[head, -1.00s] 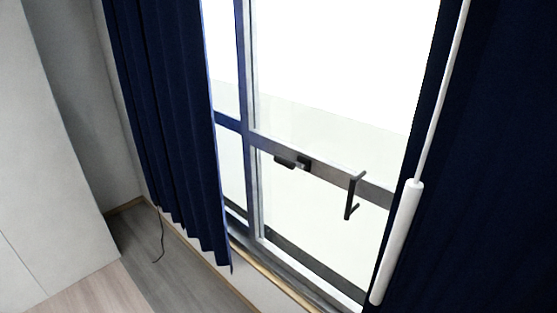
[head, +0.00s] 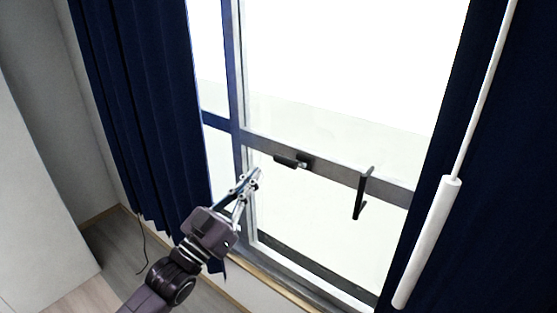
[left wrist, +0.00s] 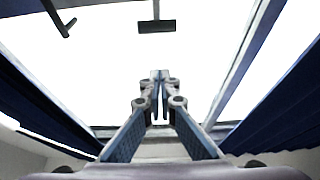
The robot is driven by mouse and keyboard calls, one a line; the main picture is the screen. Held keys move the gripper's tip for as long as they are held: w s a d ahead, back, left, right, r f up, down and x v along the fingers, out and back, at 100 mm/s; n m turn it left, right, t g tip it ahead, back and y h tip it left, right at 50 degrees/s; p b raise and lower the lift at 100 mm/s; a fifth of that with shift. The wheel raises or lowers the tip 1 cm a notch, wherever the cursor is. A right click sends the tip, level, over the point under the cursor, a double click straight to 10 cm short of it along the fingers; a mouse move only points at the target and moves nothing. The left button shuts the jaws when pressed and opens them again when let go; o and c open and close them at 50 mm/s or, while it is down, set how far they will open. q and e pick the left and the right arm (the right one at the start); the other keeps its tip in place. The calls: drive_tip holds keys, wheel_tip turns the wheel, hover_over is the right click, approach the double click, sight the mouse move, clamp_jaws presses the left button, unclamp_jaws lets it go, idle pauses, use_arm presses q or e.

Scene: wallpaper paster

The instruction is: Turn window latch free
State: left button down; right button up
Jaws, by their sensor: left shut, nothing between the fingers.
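The window latch (head: 290,162) is a small dark piece with a bar, on the grey horizontal rail of the window. In the left wrist view the latch (left wrist: 157,26) shows as a dark T shape at the top middle, ahead of my fingertips. My left gripper (head: 256,173) is shut and empty, to the left of the latch and apart from it in the head view. Its closed fingertips also show in the left wrist view (left wrist: 159,76). My right gripper is in neither view.
A dark angled handle (head: 361,193) stands out from the same rail, right of the latch. Dark blue curtains hang at left (head: 135,105) and right (head: 510,200). A white rod (head: 428,240) hangs at the right curtain. The space before the glass is clear.

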use_arm(q)
drive_tip(key=shift+s+d+r, duration=0.1)
drive_tip(key=shift+d+r, duration=0.05)
wheel_tip(320, 180, up, 4)
drive_tip(key=p, duration=0.4)
hover_over(280, 161)
drive_tip(key=s, duration=0.2)
drive_tip(key=shift+w+f+p, duration=0.15)
drive_tip(key=shift+f+p, duration=0.15)
drive_tip(key=shift+f, duration=1.8)
